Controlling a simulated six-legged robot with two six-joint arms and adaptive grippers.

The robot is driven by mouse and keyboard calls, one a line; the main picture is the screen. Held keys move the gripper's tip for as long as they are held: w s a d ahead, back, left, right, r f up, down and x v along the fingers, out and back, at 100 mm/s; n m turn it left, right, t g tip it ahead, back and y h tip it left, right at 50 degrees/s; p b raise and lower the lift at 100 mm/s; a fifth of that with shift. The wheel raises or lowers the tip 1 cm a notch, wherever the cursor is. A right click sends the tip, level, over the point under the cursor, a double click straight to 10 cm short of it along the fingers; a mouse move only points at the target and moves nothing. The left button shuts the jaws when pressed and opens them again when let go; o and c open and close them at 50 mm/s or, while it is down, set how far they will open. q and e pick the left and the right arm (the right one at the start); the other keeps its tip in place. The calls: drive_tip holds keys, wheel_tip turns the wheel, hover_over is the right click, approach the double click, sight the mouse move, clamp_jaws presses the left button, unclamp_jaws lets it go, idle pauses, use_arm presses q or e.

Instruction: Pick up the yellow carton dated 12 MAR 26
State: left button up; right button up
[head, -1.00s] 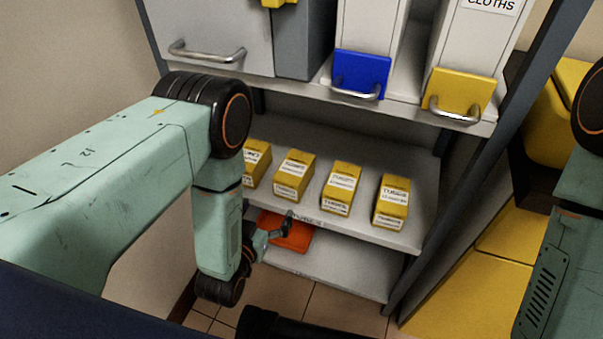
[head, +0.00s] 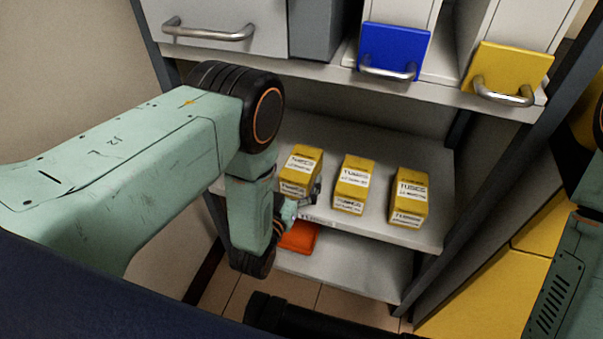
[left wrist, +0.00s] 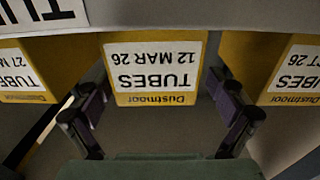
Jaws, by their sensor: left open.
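The yellow carton dated 12 MAR 26 (left wrist: 155,70) is in the middle of the left wrist view, its white label upside down. In the head view it appears to be the leftmost visible carton (head: 303,158); its date is too small to read there. My left gripper (left wrist: 160,115) is open and empty, low in front of it, with one finger towards each side of the carton. In the head view the left gripper (head: 304,208) is at the shelf's front edge, partly hidden by my arm. The right gripper is out of view.
Similar yellow cartons stand on both sides: one dated 27 M… (left wrist: 25,70), another ending in 26 (left wrist: 293,70). The head view shows a middle carton (head: 353,185) and a right carton (head: 409,197). An orange object (head: 298,237) lies on the lower shelf. Handled bins stand above.

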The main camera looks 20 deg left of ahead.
sight(302, 162)
use_arm(q)
drive_tip(key=shift+w+d+b, duration=0.15)
drive_tip(key=shift+w+b, duration=0.2)
drive_tip(key=shift+w, duration=0.6)
drive_tip(key=shift+w+d+b, duration=0.15)
drive_tip(key=shift+w+b, duration=0.15)
drive_tip(key=shift+w, duration=0.65)
drive_tip(key=shift+c, duration=0.4)
drive_tip(key=c, duration=1.2)
